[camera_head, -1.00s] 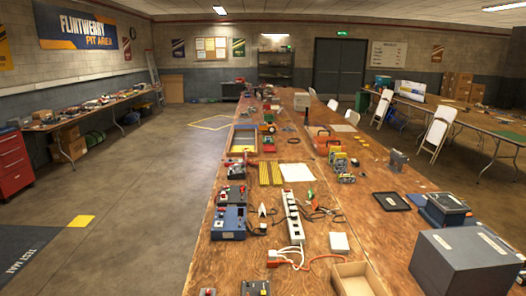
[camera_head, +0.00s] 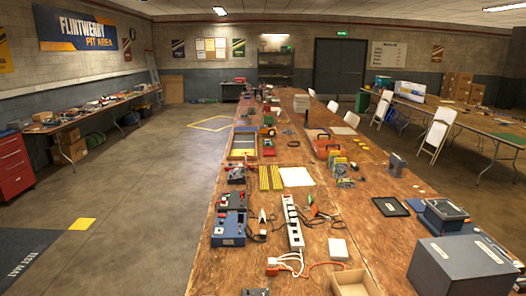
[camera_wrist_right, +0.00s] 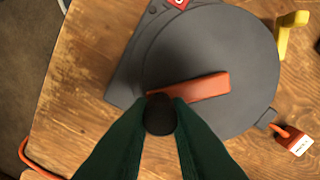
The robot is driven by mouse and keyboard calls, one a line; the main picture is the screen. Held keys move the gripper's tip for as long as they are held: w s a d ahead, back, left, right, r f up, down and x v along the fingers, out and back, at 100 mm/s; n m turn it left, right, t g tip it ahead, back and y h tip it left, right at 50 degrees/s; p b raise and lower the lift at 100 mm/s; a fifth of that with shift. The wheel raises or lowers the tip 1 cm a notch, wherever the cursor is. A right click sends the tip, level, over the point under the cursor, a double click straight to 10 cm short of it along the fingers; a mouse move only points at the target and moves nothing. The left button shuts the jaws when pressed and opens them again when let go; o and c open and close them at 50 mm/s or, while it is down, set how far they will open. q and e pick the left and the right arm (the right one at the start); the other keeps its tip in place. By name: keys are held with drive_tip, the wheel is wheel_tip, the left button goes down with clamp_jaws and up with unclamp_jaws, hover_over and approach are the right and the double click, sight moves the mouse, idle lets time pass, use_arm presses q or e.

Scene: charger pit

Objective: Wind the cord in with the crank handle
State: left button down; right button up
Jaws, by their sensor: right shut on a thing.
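In the right wrist view a round dark grey cord reel (camera_wrist_right: 225,55) lies on the wooden table. An orange crank arm (camera_wrist_right: 205,87) crosses its face and ends at a black knob (camera_wrist_right: 159,115). My right gripper (camera_wrist_right: 160,108) has dark green fingers closed on this knob from both sides. An orange cord (camera_wrist_right: 36,165) runs along the lower left. An orange plug with a white label (camera_wrist_right: 297,143) lies right of the reel, beside its edge outlet. My left gripper and the reel do not show in the head view.
A yellow part (camera_wrist_right: 291,28) stands right of the reel.

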drive_tip(key=shift+s+a+f+p, duration=0.2)
drive_tip(key=shift+s+a, duration=0.15)
drive_tip(key=shift+s, duration=0.3)
drive_tip(key=shift+s+a+f+p, duration=0.2)
drive_tip(key=shift+s+a, duration=0.15)
drive_tip(key=shift+s, duration=0.25)
drive_tip(key=shift+s+a, duration=0.25)
drive_tip(key=shift+a, duration=0.45)
drive_tip(key=o, duration=0.7)
drive_tip(key=shift+c, duration=0.2)
drive_tip(key=o, duration=0.8)
drive_tip(key=shift+s+d+r, duration=0.1)
drive_tip(key=shift+s+r, duration=0.05)
drive_tip(key=shift+s, duration=0.3)
drive_tip(key=shift+w, duration=0.2)
drive_tip(key=shift+o, duration=1)
drive_tip(key=shift+w, duration=0.1)
